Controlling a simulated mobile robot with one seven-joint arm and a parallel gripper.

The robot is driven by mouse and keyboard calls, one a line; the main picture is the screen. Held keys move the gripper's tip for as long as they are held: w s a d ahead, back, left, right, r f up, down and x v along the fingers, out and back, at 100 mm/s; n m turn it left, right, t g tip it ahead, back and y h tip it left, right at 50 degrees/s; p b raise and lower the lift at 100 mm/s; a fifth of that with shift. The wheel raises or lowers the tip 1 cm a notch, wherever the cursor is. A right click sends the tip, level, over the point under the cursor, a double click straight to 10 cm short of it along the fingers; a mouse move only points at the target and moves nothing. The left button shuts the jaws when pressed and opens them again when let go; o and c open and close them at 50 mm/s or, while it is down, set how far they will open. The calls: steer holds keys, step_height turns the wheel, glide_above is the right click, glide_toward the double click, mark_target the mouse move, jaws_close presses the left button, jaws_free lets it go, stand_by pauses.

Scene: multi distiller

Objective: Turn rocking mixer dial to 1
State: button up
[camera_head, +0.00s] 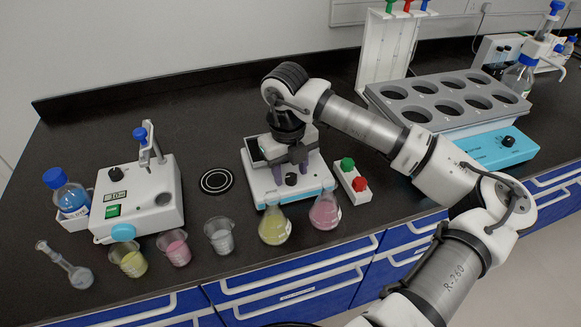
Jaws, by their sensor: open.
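A low white device with a light-blue front edge, which I take to be the rocking mixer (262,187), stands on the bench near the middle of the head view. A small black dial (291,179) is on its front. My gripper (290,168) points down over the device, its two purple-grey fingers apart, one on each side just behind the dial. I cannot tell whether a finger touches the dial or the device. The dial's marks and setting are too small to read. My gripper and wrist hide much of the device's top.
A pink flask (325,213) and a yellow flask (275,228) stand close in front. A box with green and red knobs (350,181) is just right. Several beakers and a white instrument (150,205) are left. A blue bath (497,150) is right, beyond my arm.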

steer(key=shift+f, duration=0.3)
steer(key=c, duration=1)
